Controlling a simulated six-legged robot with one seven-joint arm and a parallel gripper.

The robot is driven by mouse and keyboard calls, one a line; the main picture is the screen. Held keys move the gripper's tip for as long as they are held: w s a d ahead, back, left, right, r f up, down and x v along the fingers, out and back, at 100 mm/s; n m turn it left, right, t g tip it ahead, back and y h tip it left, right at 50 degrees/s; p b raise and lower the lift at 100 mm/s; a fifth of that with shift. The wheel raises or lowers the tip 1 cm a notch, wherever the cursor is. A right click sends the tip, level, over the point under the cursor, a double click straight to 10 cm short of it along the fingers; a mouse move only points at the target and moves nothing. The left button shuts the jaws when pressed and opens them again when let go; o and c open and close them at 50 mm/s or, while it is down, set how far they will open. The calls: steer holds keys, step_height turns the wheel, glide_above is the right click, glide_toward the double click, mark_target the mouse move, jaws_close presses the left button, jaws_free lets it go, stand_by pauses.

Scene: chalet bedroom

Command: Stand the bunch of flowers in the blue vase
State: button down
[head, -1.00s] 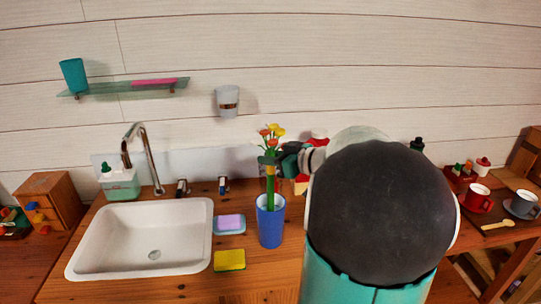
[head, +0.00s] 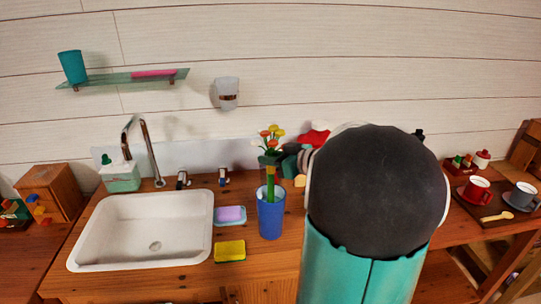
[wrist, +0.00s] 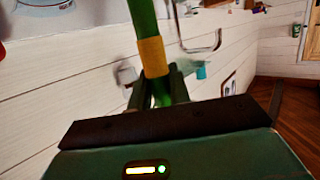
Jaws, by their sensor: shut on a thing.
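My gripper (wrist: 165,97) is shut on the stems just below the yellow band (wrist: 153,57) in the wrist view. In the head view my gripper comes in from the right above the vase and is partly hidden by my arm. The stem ends are hidden inside the vase.
A white sink (head: 140,230) is left of the vase. A soap dish (head: 230,215) and a yellow sponge (head: 230,250) lie between them. A tap (head: 150,155) and a soap bottle (head: 121,176) stand behind the sink. Red (head: 477,190) and grey cups (head: 522,195) are far right.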

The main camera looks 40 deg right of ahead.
mark_target(271, 178)
steer(key=shift+f, duration=1.15)
steer(key=c, duration=1.2)
jaws_free()
steer(key=shift+c, duration=0.2)
steer(key=shift+o, duration=0.5)
steer(key=o, duration=1.1)
